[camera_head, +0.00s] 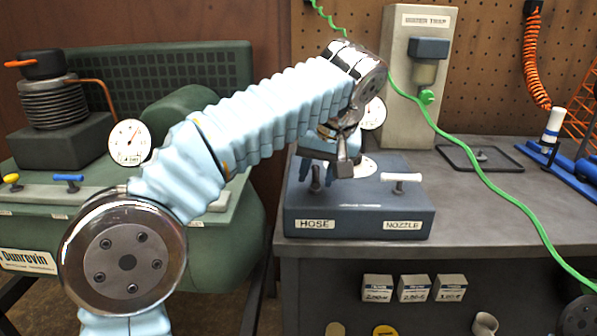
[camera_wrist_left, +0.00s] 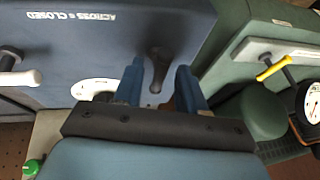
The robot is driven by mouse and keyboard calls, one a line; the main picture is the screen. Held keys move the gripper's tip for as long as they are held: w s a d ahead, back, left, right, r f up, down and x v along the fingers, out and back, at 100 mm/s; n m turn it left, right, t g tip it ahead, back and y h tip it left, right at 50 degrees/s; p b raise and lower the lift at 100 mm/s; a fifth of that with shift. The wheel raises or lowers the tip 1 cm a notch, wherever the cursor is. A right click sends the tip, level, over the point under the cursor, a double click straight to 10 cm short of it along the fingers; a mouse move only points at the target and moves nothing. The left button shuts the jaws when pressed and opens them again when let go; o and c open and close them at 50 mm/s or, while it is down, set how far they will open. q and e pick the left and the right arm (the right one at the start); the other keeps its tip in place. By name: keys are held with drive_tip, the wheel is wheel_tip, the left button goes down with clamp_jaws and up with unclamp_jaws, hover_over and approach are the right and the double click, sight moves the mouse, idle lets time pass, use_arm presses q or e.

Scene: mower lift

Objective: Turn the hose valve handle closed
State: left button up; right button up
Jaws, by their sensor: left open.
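The blue-grey valve box (camera_head: 360,222) sits on the bench, with a HOSE label at front left and a NOZZLE label at front right. The hose valve's dark stem (camera_head: 316,181) rises behind the HOSE label. My left gripper (camera_head: 312,172) reaches down over this valve, partly hidden by my own wrist. In the left wrist view its two blue fingers (camera_wrist_left: 160,85) are apart, with the dark hose valve stem (camera_wrist_left: 157,66) showing between them. I cannot tell whether they touch it or how its handle is turned. My right gripper is out of view.
The nozzle valve's white handle (camera_head: 401,177) lies crosswise to the right. A green hose (camera_head: 470,165) crosses the bench at right. The green compressor (camera_head: 215,190) stands at left with a gauge (camera_head: 130,142) and blue and yellow handles. "ACROSS = CLOSED" is printed on the box.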

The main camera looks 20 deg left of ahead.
use_arm(q)
clamp_jaws()
idle(0.5)
drive_tip(key=m, duration=0.2)
drive_tip(key=m+t+h, duration=0.1)
drive_tip(key=m, duration=0.1)
drive_tip(key=shift+a+m+h, duration=0.2)
drive_tip(key=shift+m+h, duration=0.1)
drive_tip(key=shift+m, duration=0.1)
drive_tip(key=m+h, duration=0.2)
drive_tip(key=m, duration=0.2)
drive_tip(key=shift+a, duration=0.2)
drive_tip(key=m+h, duration=0.1)
drive_tip(key=m, duration=0.4)
drive_tip(key=shift+a+h, duration=0.2)
drive_tip(key=shift+h, duration=0.2)
drive_tip(key=shift+w+m+g+h, duration=0.1)
drive_tip(key=shift+m+g+h, duration=0.3)
drive_tip(key=shift+m, duration=0.65)
drive_tip(key=shift+w+m+g+h, duration=0.1)
drive_tip(key=shift+m+g+h, duration=0.25)
drive_tip(key=shift+m, duration=0.7)
